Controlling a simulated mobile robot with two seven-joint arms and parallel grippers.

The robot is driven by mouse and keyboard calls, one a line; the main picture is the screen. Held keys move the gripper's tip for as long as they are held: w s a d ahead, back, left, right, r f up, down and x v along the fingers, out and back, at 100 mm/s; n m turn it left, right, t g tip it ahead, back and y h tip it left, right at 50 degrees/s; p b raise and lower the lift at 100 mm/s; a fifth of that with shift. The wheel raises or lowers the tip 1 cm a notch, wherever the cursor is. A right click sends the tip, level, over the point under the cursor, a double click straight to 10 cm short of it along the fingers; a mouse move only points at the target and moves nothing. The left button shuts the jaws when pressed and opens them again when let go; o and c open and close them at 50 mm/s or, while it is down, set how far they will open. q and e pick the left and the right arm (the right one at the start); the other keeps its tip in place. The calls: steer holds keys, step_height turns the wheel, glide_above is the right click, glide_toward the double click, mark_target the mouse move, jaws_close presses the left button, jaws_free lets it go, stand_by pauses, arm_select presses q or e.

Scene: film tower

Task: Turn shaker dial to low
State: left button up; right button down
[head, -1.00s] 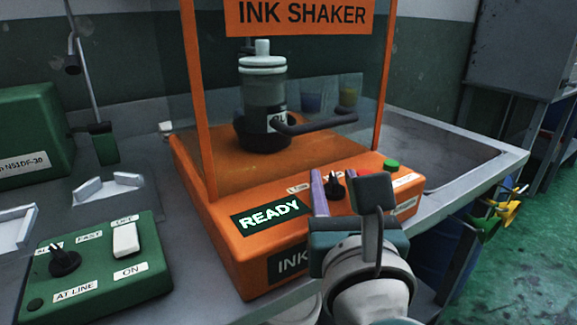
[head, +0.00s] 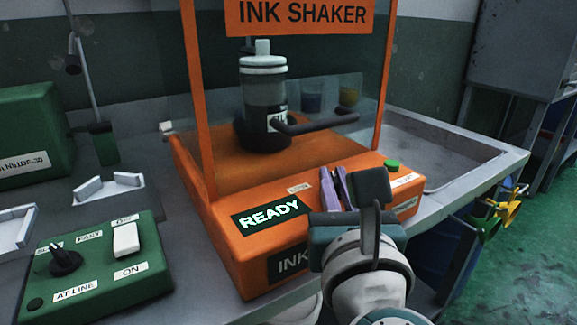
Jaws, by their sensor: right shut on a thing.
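The orange ink shaker (head: 240,262) stands on the bench, with a lit "READY" display (head: 271,216) on its sloped front panel. My right gripper (head: 335,177) is at that panel, right of the display. Its two purple fingers are close together, shut on the shaker's small black dial. The fingers and gripper body hide the dial, so I cannot tell where its pointer stands. A small white label (head: 299,187) shows left of the fingers and another (head: 404,180) to the right. My left gripper is not in view.
A green button (head: 392,165) sits right of my gripper. A black handle (head: 318,123) crosses the clear guard, with a canister (head: 263,88) behind it. A green control box (head: 95,270) with another black dial stands at left. A metal tray (head: 445,150) lies right.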

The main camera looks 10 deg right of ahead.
steer(key=shift+y, duration=0.3)
steer(key=n+y+b, duration=0.1)
steer(key=n+y, duration=0.1)
steer(key=y, duration=0.1)
steer(key=shift+d+n+y, duration=0.1)
steer(key=shift+n+y, duration=0.3)
steer(key=n+y+b, duration=0.1)
steer(key=y, duration=0.1)
steer(key=n+y+b, duration=0.1)
steer(key=y, duration=0.1)
steer(key=shift+f+n+g, duration=0.2)
steer(key=shift+n+g, duration=0.1)
steer(key=shift+n, duration=0.1)
steer(key=n+g+y+b, duration=0.1)
steer(key=n+y+b, duration=0.1)
steer(key=n+g+y+b, duration=0.1)
steer(key=y+b, duration=0.2)
steer(key=shift+w+d+n+g+y, duration=0.1)
steer(key=shift+d+n+g+y, duration=0.05)
steer(key=shift+n+g+y, duration=0.2)
steer(key=n+g+y+b, duration=0.2)
steer(key=shift+r+n+g+y+b, duration=0.15)
steer(key=shift+n+g+y+b, duration=0.1)
steer(key=shift+g+y+b, duration=0.1)
